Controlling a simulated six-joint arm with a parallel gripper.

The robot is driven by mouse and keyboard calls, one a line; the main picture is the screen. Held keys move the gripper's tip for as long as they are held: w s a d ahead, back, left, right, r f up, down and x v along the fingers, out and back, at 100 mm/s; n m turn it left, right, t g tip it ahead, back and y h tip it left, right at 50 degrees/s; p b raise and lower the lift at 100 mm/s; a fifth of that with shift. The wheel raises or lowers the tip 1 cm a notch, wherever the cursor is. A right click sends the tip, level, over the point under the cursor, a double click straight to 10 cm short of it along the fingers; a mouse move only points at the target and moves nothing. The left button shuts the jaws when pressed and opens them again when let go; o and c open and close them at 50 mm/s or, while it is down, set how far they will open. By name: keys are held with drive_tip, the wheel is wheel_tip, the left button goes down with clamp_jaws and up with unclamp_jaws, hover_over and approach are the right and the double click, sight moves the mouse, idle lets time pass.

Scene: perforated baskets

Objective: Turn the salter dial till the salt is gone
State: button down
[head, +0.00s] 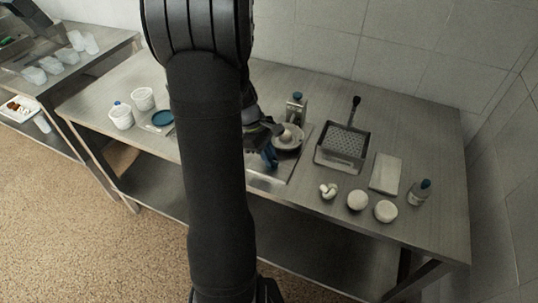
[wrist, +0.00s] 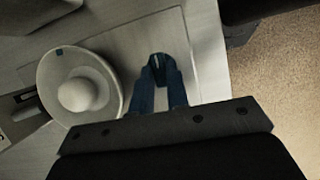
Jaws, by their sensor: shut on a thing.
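The salter appears to be the grey unit with a round dish (head: 289,139) and a blue-topped post (head: 296,107) behind it, right of my arm. A rounded white lump (wrist: 76,94) sits in the middle of the dish in the wrist view. My gripper (head: 270,154) is at the dish's front left, low over a flat metal plate (head: 268,180). In the wrist view its blue fingers (wrist: 158,66) are shut on a small dark piece, probably the dial, mostly hidden between the tips. I see no loose salt clearly.
A perforated basket (head: 345,146), a white slab (head: 386,172), a blue-capped bottle (head: 420,192) and white rounds (head: 358,200) stand to the right. White tubs (head: 121,116) and a blue lid (head: 163,118) are left. The table's front edge is close to my gripper.

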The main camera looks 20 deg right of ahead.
drive_tip(key=m+g+y, duration=0.1)
drive_tip(key=m, duration=0.2)
drive_tip(key=shift+w+d+m, duration=0.1)
drive_tip(key=shift+d+m, duration=0.05)
drive_tip(key=shift+m, duration=0.15)
drive_tip(key=m, duration=0.2)
drive_tip(key=m+y, duration=0.1)
drive_tip(key=shift+d+m+y, duration=0.2)
drive_tip(key=shift+m+y, duration=0.1)
drive_tip(key=shift+m, duration=0.1)
drive_tip(key=m, duration=0.2)
drive_tip(key=m+y, duration=0.1)
drive_tip(key=m, duration=0.1)
drive_tip(key=shift+d+y, duration=0.15)
drive_tip(key=shift+y, duration=0.15)
drive_tip(key=shift+d+m+t+y, duration=0.1)
drive_tip(key=shift+m+t+y, duration=0.35)
drive_tip(key=shift+m, duration=1.45)
drive_tip(key=shift+y, duration=0.25)
drive_tip(key=c, duration=1.4)
unclamp_jaws()
drive_tip(key=shift+r, duration=0.1)
